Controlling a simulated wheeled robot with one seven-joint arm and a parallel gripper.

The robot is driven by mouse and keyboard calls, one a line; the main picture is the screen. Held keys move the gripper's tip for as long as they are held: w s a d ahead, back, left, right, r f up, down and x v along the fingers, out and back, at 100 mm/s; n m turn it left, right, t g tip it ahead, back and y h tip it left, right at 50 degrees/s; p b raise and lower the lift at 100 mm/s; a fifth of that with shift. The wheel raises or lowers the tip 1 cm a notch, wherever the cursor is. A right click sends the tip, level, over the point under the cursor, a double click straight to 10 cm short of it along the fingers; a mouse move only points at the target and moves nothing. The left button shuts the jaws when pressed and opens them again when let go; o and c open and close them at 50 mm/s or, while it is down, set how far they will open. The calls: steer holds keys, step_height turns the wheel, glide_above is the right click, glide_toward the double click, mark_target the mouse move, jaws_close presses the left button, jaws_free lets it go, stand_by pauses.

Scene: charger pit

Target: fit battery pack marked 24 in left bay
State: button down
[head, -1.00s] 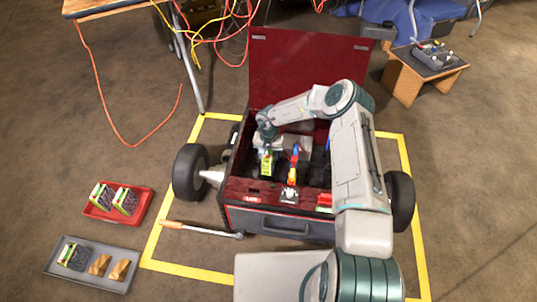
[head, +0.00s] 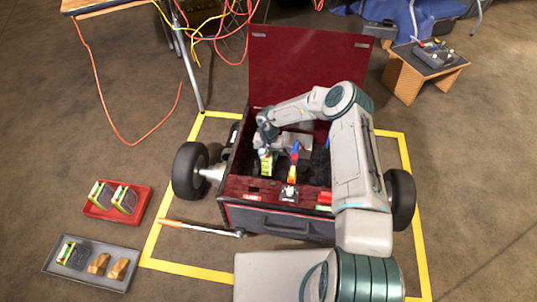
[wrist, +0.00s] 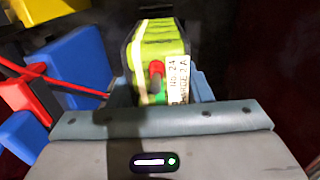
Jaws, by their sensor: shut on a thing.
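The green and black battery pack (wrist: 157,58) has a pale label reading No. 24 and a small red and green part on its face in the wrist view. It also shows in the head view (head: 266,163), at the left inside the open red-lined box (head: 325,200). My gripper (wrist: 163,90) is shut on the pack, with a blue-grey finger on each side. The pack's lower end and the bay floor are dark or hidden, so I cannot tell how deep it sits.
A red and blue upright part (head: 293,165) stands right of the pack. The raised lid (head: 308,62) is behind. A red tray (head: 105,215) with two packs and a grey tray (head: 60,274) with a pack and tan blocks lie left. An orange-handled bar (head: 200,229) lies in front.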

steer(key=shift+f+b, duration=0.35)
steer(key=shift+f, duration=0.2)
steer(key=c, duration=0.6)
jaws_free()
steer(key=shift+c, duration=0.2)
steer(key=shift+s+f, duration=0.1)
steer(key=shift+f, duration=0.05)
step_height(320, 180, up, 14)
steer(key=p, duration=0.5)
steer(key=shift+w, duration=0.3)
